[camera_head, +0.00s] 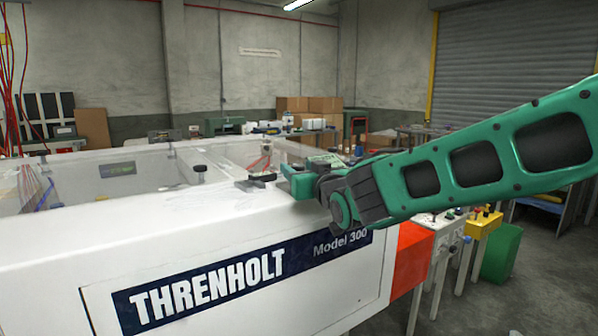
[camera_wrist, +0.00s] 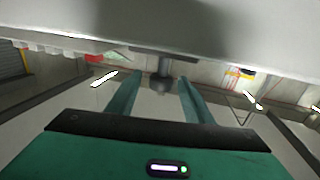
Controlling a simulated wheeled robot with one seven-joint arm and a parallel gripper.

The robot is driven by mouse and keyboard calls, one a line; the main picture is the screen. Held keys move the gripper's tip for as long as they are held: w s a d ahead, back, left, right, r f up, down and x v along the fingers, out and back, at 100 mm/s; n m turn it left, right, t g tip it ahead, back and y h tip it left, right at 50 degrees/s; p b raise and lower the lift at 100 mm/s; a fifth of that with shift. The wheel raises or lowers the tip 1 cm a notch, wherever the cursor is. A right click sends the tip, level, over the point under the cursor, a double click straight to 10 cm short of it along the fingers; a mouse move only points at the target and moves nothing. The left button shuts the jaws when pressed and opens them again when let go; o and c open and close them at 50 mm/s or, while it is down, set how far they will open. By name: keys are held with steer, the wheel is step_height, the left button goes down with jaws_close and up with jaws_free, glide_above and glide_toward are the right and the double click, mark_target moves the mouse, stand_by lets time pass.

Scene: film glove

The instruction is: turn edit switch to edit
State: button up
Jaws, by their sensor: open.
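My green gripper (camera_head: 285,180) is over the top right part of the white Threnholt Model 300 machine (camera_head: 200,238). In the wrist view my gripper (camera_wrist: 158,78) has its two green fingers spread apart. A dark knob-like part (camera_wrist: 163,84) shows between the fingers, apart from both as far as I can see. I cannot tell whether it is the edit switch, and no label or setting can be read. A small dark fitting (camera_head: 256,181) with red wires sits on the machine top just left of my gripper. My gripper and arm hide part of the machine top.
An orange-red panel (camera_head: 411,258), a yellow control box (camera_head: 484,224) and a green bin (camera_head: 502,253) are at the right. Grey floor is open at the lower right.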

steer(key=shift+w+a, duration=0.2)
steer(key=shift+w, duration=0.35)
steer(key=c, duration=1.1)
steer(key=shift+m+t+h, duration=0.3)
steer(key=shift+m+h, duration=0.1)
steer(key=shift+h, duration=0.3)
steer(key=shift+a+m+t+h, duration=0.15)
steer(key=shift+m+h, duration=1.15)
steer(key=shift+h, duration=0.65)
steer(key=shift+m+t+h, duration=0.15)
steer(key=shift+m+h, duration=1.15)
steer(key=shift+h, duration=0.65)
steer(key=shift+m+g+h, duration=0.8)
steer(key=shift+m+h, duration=1.1)
steer(key=shift+h, duration=0.9)
steer(key=shift+r, duration=0.1)
